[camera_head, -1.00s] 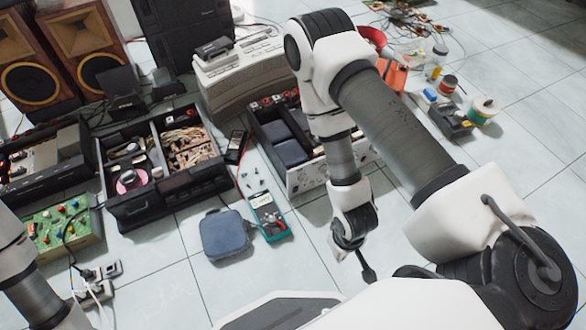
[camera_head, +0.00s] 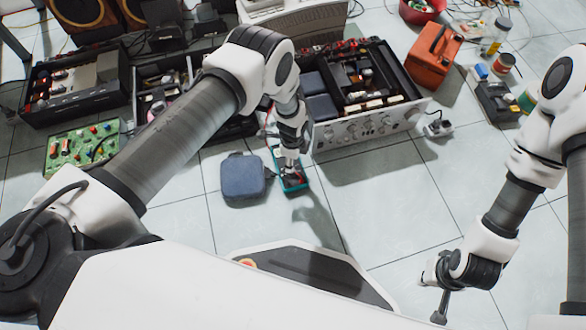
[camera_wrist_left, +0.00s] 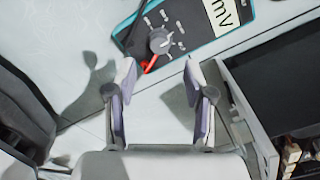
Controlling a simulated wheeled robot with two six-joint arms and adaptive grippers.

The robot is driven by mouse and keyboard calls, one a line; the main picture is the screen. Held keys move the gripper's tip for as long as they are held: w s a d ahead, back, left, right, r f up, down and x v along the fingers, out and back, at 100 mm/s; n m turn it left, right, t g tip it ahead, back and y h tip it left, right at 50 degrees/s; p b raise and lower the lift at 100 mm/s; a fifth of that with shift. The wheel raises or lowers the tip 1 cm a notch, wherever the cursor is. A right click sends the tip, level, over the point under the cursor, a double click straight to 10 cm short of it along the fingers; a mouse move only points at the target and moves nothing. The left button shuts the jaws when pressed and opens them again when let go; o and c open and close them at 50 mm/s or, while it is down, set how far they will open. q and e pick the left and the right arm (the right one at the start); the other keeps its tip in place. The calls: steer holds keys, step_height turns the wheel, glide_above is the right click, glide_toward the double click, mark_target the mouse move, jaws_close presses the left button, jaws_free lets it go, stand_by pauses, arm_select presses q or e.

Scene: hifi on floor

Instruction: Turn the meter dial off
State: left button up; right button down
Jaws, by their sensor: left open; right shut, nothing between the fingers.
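The teal-edged meter (camera_head: 291,180) lies on the tiled floor, partly hidden under my left gripper (camera_head: 290,160) in the head view. In the left wrist view the meter (camera_wrist_left: 205,22) is at the top, its display reading "mV". Its round grey dial (camera_wrist_left: 161,41) has a red piece at its lower left. There my left gripper (camera_wrist_left: 159,68) is open and empty, its fingertips just below the dial in the picture; I cannot tell the height between them. My right gripper (camera_head: 441,305) is shut and empty, apart at the lower right.
A blue-grey pouch (camera_head: 243,177) lies just left of the meter. An open silver-fronted amplifier (camera_head: 372,125) stands close on its right. A green circuit board (camera_head: 82,147) and an orange box (camera_head: 434,54) lie further off. Floor tiles right of the meter are clear.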

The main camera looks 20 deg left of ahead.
arm_select(q)
step_height(320, 180, down, 6)
steer(key=b, duration=0.3)
steer(key=shift+f, duration=0.25)
steer(key=shift+r, duration=0.1)
steer(key=shift+a, duration=0.1)
jaws_close()
